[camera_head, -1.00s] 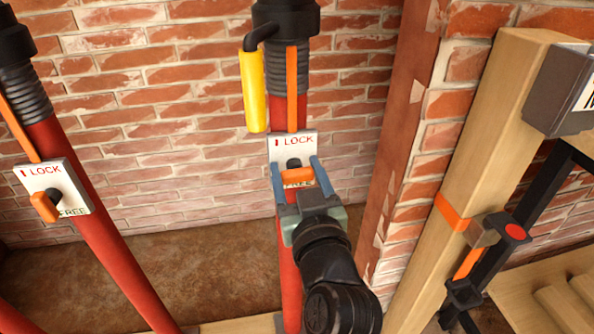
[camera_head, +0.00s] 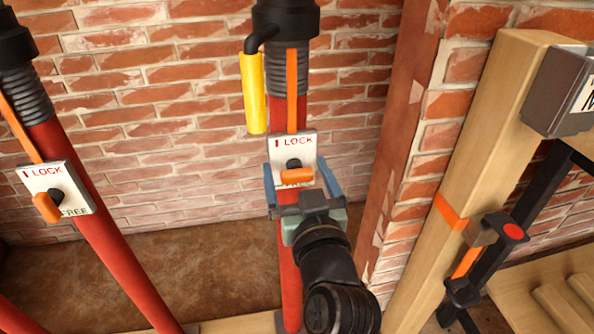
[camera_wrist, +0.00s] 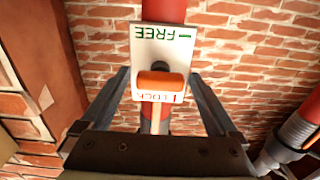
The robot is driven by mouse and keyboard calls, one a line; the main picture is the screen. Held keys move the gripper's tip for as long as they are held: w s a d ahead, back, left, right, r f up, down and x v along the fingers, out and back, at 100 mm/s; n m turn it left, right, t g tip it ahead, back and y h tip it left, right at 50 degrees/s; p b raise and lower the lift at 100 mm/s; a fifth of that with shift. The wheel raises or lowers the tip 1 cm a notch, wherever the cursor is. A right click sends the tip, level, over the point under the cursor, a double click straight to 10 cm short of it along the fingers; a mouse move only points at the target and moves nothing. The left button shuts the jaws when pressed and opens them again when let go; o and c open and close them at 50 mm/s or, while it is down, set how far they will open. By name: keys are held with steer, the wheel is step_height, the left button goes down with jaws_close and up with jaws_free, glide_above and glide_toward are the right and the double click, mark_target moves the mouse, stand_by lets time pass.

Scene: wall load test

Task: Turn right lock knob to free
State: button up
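The right lock knob (camera_head: 297,176) is an orange bar on a black stem, on a white plate (camera_head: 306,142) with LOCK at the top and FREE at the bottom. The plate is on the middle red post. The bar lies roughly level across the plate and partly hides the FREE label. In the wrist view the plate is upside down and the knob (camera_wrist: 160,81) covers part of the LOCK end. My gripper (camera_head: 299,170) is open, its blue fingers on either side of the knob with visible gaps. It holds nothing.
A left lock plate with its own orange knob (camera_head: 46,207) is on the left red post. A yellow handle (camera_head: 254,92) hangs above the right plate. A brick wall stands behind, and a wooden post (camera_head: 478,170) with an orange band is to the right.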

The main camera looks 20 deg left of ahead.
steer(key=p+v, duration=0.1)
steer(key=v, duration=1.2)
steer(key=w+d+r+m+t+h, duration=0.1)
steer(key=w+d+r+t+h, duration=0.15)
steer(key=r, duration=0.75)
steer(key=w+d+r+m+t+h, duration=0.1)
steer(key=d+r+m+t+h, duration=0.2)
steer(key=r, duration=0.8)
steer(key=s+d+r+m+t+h, duration=0.1)
steer(key=s+d+r+t+h, duration=0.15)
steer(key=r, duration=0.55)
steer(key=s+d+r+m+t+h, duration=0.1)
steer(key=s+r+m+t+h, duration=0.1)
steer(key=s+r+t, duration=0.35)
step_height(320, 180, up, 39)
steer(key=w+g+p, duration=0.1)
steer(key=w+p, duration=0.1)
steer(key=p, duration=3.6)
steer(key=shift+d, duration=0.2)
